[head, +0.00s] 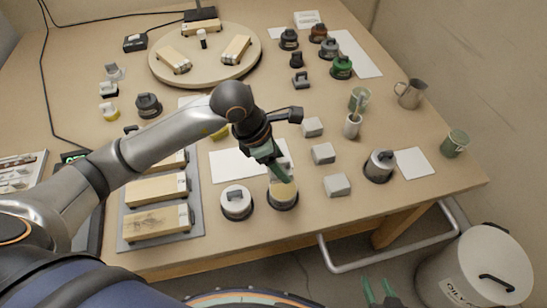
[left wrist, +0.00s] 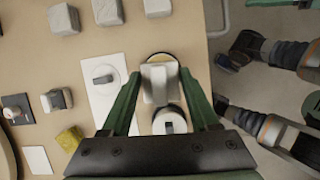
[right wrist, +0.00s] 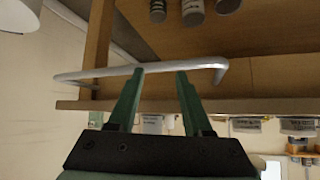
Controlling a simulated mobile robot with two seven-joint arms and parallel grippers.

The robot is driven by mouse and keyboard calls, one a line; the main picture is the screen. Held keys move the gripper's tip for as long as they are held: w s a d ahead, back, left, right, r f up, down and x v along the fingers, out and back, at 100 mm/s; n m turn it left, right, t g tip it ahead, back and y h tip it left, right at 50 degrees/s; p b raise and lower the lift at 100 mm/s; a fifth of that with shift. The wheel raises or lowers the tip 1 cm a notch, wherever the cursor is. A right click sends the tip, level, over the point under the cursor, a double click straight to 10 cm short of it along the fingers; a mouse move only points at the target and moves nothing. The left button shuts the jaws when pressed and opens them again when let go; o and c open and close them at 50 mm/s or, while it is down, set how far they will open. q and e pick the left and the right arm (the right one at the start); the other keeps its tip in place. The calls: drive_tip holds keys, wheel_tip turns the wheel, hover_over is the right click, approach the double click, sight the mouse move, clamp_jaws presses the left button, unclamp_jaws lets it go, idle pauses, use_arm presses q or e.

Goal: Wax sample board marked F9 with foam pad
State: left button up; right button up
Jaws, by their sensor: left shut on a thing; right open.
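My left gripper (head: 270,165) points down over the front of the bench. In the left wrist view its fingers (left wrist: 158,95) are shut on a pale foam pad (left wrist: 157,82). The pad is over an open wax tin (left wrist: 161,57) with a dark rim, partly covering it; I cannot tell if they touch. The tin also shows in the head view (head: 283,197). Sample boards (head: 155,222) lie on a grey tray (head: 130,234) at left; I cannot read any mark F9. My right gripper (head: 380,291) is open and empty, low in front of the bench.
A lidded tin (head: 237,203) stands just left of the open one. Several spare pads (head: 337,185) lie to the right. A lid (left wrist: 103,76) rests on a white sheet (head: 230,166). A turntable (head: 163,82) with boards is behind. A metal rail (head: 385,262) fronts the bench, beside a bin (head: 480,268).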

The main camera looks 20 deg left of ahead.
use_arm(q)
drive_tip(key=shift+w+d+r+n, duration=0.1)
drive_tip(key=shift+w+d+n, duration=0.2)
drive_tip(key=shift+d, duration=0.15)
drive_tip(key=shift+s+f+b, duration=0.1)
drive_tip(key=shift+f+b, duration=0.25)
drive_tip(key=shift+f, duration=0.3)
wheel_tip(320, 180, down, 4)
drive_tip(key=shift+r+b, duration=0.25)
drive_tip(key=shift+b, duration=0.95)
drive_tip(key=shift+f+b, duration=0.35)
drive_tip(key=shift+f, duration=0.2)
use_arm(e)
drive_tip(key=shift+w+a+f+y, duration=0.15)
drive_tip(key=shift+w+a+f, duration=0.15)
drive_tip(key=shift+a+f, duration=0.15)
drive_tip(key=shift+w+a+f+y, duration=0.15)
drive_tip(key=shift+w+a+f, duration=0.15)
drive_tip(key=shift+f, duration=0.2)
use_arm(q)
drive_tip(key=shift+f, duration=0.1)
use_arm(e)
drive_tip(key=shift+s+d+f, duration=0.1)
drive_tip(key=shift+s+f, duration=0.1)
drive_tip(key=shift+f, duration=0.1)
use_arm(q)
drive_tip(key=shift+f+b, duration=0.45)
use_arm(e)
drive_tip(key=shift+f, duration=0.4)
drive_tip(key=shift+r, duration=0.1)
